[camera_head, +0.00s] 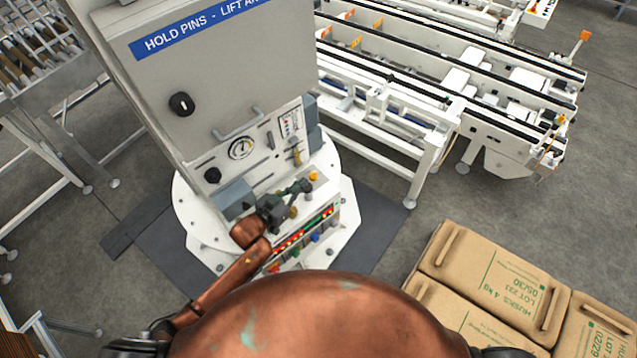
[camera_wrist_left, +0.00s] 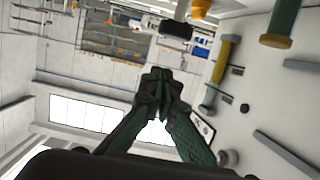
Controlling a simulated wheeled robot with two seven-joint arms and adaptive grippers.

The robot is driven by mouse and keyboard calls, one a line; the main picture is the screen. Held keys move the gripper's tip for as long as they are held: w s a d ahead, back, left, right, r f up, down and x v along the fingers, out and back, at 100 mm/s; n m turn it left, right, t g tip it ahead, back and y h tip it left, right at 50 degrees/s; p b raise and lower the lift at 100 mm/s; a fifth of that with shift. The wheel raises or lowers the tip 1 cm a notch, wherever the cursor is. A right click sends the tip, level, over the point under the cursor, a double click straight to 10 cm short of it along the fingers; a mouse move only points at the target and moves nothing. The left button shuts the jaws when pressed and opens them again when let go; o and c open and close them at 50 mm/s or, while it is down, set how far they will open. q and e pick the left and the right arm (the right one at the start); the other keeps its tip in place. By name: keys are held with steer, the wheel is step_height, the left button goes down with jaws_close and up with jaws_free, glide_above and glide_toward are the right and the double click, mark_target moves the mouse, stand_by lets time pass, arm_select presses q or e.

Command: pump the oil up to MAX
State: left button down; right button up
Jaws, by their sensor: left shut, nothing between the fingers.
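My left gripper (camera_head: 300,188) is in front of the lower panel of a pale grey cabinet (camera_head: 215,70), beside a small orange-yellow knob (camera_head: 313,176). In the left wrist view its fingers (camera_wrist_left: 158,82) are together and empty. A narrow yellowish tube (camera_head: 297,155), perhaps the oil sight glass, is on the panel above the gripper; a yellow-green tube (camera_wrist_left: 218,75) shows in the wrist view. The oil level and the MAX mark are too small to read. I cannot tell which part is the pump lever, or whether the gripper touches anything. My right gripper is not in view.

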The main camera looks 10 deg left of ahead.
arm_select(q)
steer(key=b+v, duration=0.1)
steer(key=v, duration=0.8)
steer(key=shift+a+f+b, duration=0.15)
steer(key=shift+f+b, duration=0.15)
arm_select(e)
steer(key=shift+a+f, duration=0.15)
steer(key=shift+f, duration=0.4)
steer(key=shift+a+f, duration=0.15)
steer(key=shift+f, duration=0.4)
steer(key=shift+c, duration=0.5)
